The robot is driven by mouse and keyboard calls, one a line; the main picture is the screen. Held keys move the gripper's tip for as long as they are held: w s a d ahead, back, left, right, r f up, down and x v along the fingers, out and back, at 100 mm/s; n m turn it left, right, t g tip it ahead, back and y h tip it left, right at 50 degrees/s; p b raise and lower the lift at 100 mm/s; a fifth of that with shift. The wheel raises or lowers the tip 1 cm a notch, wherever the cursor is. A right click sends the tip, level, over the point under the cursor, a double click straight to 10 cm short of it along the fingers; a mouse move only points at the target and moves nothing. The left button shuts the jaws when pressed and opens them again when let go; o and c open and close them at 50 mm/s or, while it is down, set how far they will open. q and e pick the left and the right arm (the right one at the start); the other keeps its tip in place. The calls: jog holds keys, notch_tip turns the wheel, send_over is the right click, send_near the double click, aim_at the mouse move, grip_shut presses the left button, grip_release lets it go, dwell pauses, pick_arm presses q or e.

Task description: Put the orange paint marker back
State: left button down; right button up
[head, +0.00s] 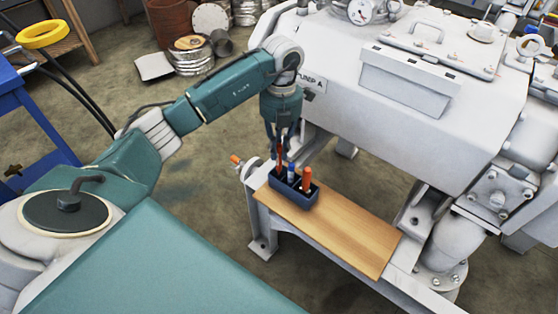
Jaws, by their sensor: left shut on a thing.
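A small dark blue holder (287,193) with compartments stands on the wooden board. My left gripper (279,141) points down above the holder's left end, shut on a slim orange-red marker (280,158). This marker is roughly upright, and its lower end is at the left compartment; I cannot tell whether it touches the bottom. My right gripper is not in view.
The wooden board (345,228) is clear to the right of the holder. A large white machine (420,120) rises close behind it. A small orange-tipped part (235,160) sticks out beside a round flange at the left. A blue cart (35,120) stands at far left.

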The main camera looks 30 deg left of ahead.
aim_at(279, 170)
pick_arm(q)
jog(key=shift+f+b, duration=0.35)
jog(key=shift+f, duration=1.75)
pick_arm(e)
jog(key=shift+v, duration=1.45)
pick_arm(q)
jog(key=shift+f, duration=0.1)
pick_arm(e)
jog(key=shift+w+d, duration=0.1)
pick_arm(q)
jog(key=c, duration=2)
grip_release()
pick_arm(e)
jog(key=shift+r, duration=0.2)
pick_arm(q)
jog(key=shift+r, duration=0.2)
notch_tip(279, 170, up, 12)
jog(key=p, duration=0.2)
jog(key=shift+w, duration=0.45)
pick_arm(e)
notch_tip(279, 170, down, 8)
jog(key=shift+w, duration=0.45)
pick_arm(q)
jog(key=shift+a+f, duration=0.1)
jog(key=shift+f, duration=0.05)
